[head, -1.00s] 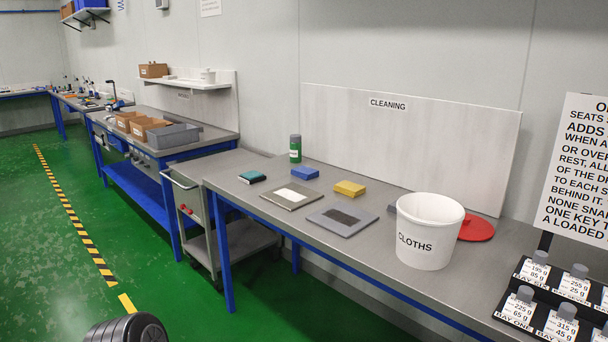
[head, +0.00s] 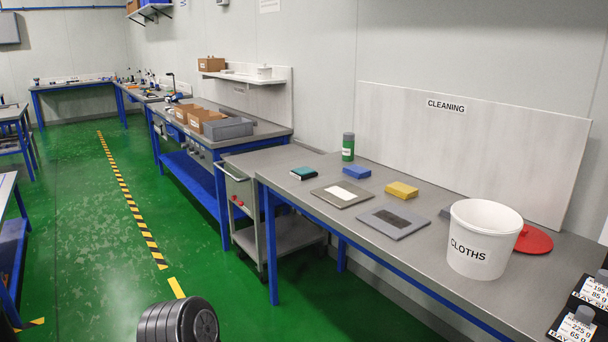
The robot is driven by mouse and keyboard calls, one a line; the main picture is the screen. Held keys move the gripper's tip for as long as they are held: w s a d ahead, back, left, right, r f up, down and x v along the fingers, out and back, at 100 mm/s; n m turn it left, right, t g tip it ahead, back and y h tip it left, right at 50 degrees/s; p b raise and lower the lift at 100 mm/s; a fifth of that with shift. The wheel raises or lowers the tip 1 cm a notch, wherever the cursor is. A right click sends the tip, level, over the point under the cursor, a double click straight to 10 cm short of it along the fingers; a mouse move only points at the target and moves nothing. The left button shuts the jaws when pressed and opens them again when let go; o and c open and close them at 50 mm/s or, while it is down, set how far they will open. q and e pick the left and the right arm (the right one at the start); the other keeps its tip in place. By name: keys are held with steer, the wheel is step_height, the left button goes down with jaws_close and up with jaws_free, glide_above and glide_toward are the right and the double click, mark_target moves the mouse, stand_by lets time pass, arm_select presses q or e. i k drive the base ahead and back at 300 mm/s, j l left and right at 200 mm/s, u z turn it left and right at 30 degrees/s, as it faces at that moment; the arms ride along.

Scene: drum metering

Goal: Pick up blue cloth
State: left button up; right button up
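A blue block-shaped item (head: 357,172), which may be the folded blue cloth, lies on the grey cleaning bench beside the green container. A yellow item (head: 401,190) of similar shape lies to its right. A white bucket marked CLOTHS (head: 484,240) stands at the right of the bench; its inside is mostly hidden by its wall. Neither of my grippers shows in the head view. A dark rounded ribbed part at the bottom edge seems to be mine.
The cleaning bench (head: 330,212) also bears two flat plates (head: 342,194), a teal-and-black item (head: 304,173), a green container (head: 348,147) and a red lid (head: 533,239). A grey trolley (head: 240,205) stands at its left end. Green floor lies open at left.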

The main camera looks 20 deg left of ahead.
mark_target(358, 172)
steer(key=j+z, duration=0.15)
steer(key=z, duration=0.85)
steer(key=j+z, duration=0.4)
steer(key=j, duration=0.2)
steer(key=j+z, duration=0.35)
steer(key=j, duration=0.25)
steer(key=k+j+z, duration=0.1)
steer(key=j+z, duration=0.3)
steer(key=j, duration=0.2)
steer(key=k+j, duration=0.1)
steer(key=j, duration=0.3)
steer(key=k+j+z, duration=0.1)
steer(key=j, duration=0.3)
steer(key=k+j, duration=0.15)
steer(key=j, duration=0.25)
steer(key=k+j, duration=0.15)
steer(key=j, duration=0.2)
steer(key=k+j+z, duration=0.1)
steer(key=j, duration=0.3)
steer(key=k+j, duration=0.15)
steer(key=j, duration=0.25)
steer(key=k+j+z, duration=0.1)
steer(key=j, duration=0.25)
steer(key=k+j, duration=0.2)
steer(key=j, duration=0.2)
